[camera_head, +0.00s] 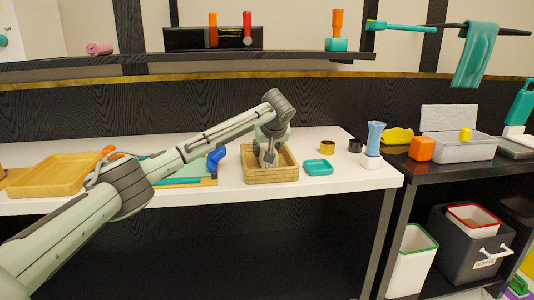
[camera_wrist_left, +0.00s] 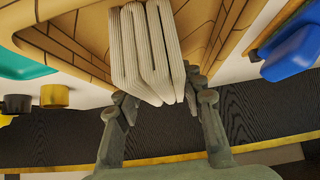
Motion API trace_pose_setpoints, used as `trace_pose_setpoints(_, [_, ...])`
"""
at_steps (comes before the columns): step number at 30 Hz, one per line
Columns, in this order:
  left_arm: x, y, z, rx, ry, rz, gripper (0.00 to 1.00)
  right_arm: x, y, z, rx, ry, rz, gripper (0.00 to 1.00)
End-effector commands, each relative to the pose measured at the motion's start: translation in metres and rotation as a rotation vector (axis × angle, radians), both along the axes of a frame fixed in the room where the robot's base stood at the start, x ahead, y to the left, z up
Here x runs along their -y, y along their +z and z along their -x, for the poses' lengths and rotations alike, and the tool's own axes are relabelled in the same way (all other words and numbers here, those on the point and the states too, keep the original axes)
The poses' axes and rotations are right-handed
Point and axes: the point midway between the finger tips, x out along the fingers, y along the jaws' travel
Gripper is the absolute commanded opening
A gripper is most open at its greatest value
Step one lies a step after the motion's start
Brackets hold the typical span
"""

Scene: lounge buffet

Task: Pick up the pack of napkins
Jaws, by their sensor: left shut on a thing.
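The pack of napkins (camera_wrist_left: 150,55) is a white, ribbed, folded stack in the left wrist view. It is between the two fingers of my left gripper (camera_wrist_left: 160,100), which is shut on it. The pack is inside or just above a tan woven-look basket (camera_wrist_left: 75,50); I cannot tell whether it touches the floor. In the head view my left gripper (camera_head: 269,158) points down into the basket (camera_head: 271,177) on the white counter, and the pack is mostly hidden by it. My right gripper is not in view.
A teal dish (camera_head: 318,167) stands just right of the basket, with a gold cup (camera_head: 327,147) behind it. A blue object (camera_head: 215,160) and a wooden tray (camera_head: 57,174) are to the left. A shelf (camera_head: 200,65) runs above the counter (camera_head: 345,183).

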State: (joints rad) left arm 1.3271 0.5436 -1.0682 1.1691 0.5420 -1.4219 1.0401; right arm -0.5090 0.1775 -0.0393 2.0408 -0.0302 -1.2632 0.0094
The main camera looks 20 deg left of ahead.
Motion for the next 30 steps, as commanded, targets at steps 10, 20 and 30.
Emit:
trace_pose_setpoints(10, [0.001, 0.034, -0.001, 0.004, -0.001, 0.003, 0.04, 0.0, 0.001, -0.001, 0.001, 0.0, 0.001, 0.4])
trace_pose_setpoints(20, [-0.042, 0.079, 0.052, 0.003, 0.001, 0.0, 0.04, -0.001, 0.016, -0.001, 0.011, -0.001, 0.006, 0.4])
trace_pose_setpoints(30, [-0.069, 0.107, 0.089, 0.001, 0.001, 0.0, 0.04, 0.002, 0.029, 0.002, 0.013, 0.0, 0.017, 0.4])
